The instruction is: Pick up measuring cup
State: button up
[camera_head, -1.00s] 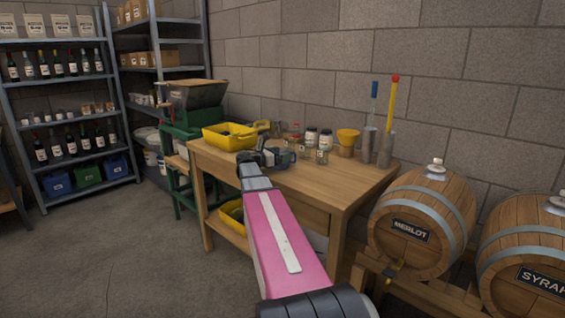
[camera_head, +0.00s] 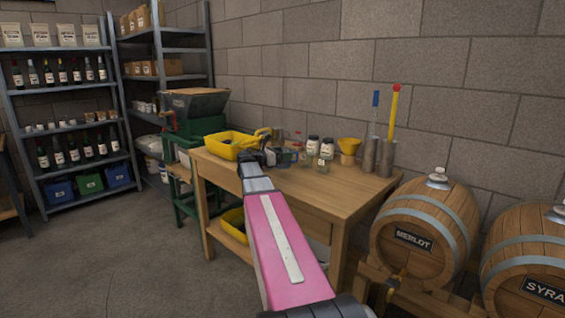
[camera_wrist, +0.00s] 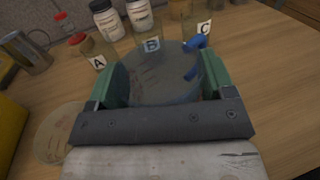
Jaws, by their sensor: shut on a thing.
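The measuring cup (camera_wrist: 165,75) is a clear, greyish cup with a blue handle (camera_wrist: 194,58) on its right side. In the wrist view it sits between the green fingers of my gripper (camera_wrist: 155,85), which is shut on it. In the head view my gripper (camera_head: 262,157) is small and dark above the wooden table, and the cup (camera_head: 286,157) shows partly beside it. I cannot tell whether the cup's base touches the table.
Labelled jars stand close behind the cup, with A (camera_wrist: 97,52) to the left and C (camera_wrist: 203,28) to the right.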

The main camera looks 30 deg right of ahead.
jog(key=s+a+r, duration=0.4)
jog(key=a+r, duration=0.2)
jog(key=a, duration=0.5)
jog(key=s+a+f+n+t+y, duration=0.1)
jog(key=s+a+f+n+t, duration=0.1)
jog(key=a+f, duration=0.5)
jog(key=s+a+f+n+t+y, duration=0.1)
jog(key=s+a+f+n+t, duration=0.1)
jog(key=a+f, duration=0.4)
jog(key=s+a+f+n+t+y, duration=0.2)
jog(key=a+f+t, duration=0.4)
jog(key=a, duration=0.4)
jog(key=shift+s+a+f+n, duration=0.3)
jog(key=shift+s+f+n, duration=0.2)
jog(key=shift+s+f, duration=0.4)
